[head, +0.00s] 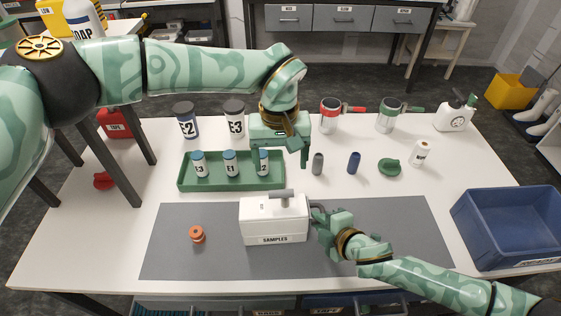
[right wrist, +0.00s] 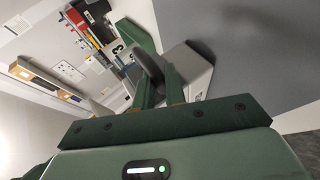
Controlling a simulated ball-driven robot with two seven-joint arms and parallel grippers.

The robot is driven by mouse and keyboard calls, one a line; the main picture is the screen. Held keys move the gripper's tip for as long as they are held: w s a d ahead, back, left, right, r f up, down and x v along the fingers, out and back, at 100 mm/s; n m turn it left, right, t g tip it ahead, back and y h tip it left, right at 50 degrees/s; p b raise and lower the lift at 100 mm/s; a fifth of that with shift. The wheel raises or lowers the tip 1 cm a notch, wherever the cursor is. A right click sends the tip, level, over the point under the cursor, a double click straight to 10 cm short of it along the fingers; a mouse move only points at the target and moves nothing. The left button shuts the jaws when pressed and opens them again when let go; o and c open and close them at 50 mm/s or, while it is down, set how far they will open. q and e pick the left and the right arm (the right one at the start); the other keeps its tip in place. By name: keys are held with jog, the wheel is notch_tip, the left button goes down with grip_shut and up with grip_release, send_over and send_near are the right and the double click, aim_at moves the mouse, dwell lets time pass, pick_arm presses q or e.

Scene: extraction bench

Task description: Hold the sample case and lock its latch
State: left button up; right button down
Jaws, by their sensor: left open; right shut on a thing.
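The white sample case (head: 275,227), labelled SAMPLES, stands on the grey mat. A grey latch (head: 283,194) sticks up from its top; whether it is locked I cannot tell. My right gripper (head: 319,222) is shut on the dark grey handle (head: 317,208) at the case's right side. In the right wrist view the handle (right wrist: 149,66) sits between the fingers, with part of the case (right wrist: 197,75) behind. My left gripper (head: 292,154) is open and empty, above the table behind the case and apart from the latch. Its fingers point down.
A green rack (head: 232,184) with blue-capped vials stands behind the case, left of centre. A grey cylinder (head: 317,164) and a blue cylinder (head: 354,163) stand behind right. An orange object (head: 197,235) lies on the mat (head: 170,255). A blue bin (head: 507,246) is at right.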

jog(key=c, duration=1.4)
grip_release()
jog(key=shift+o, duration=0.2)
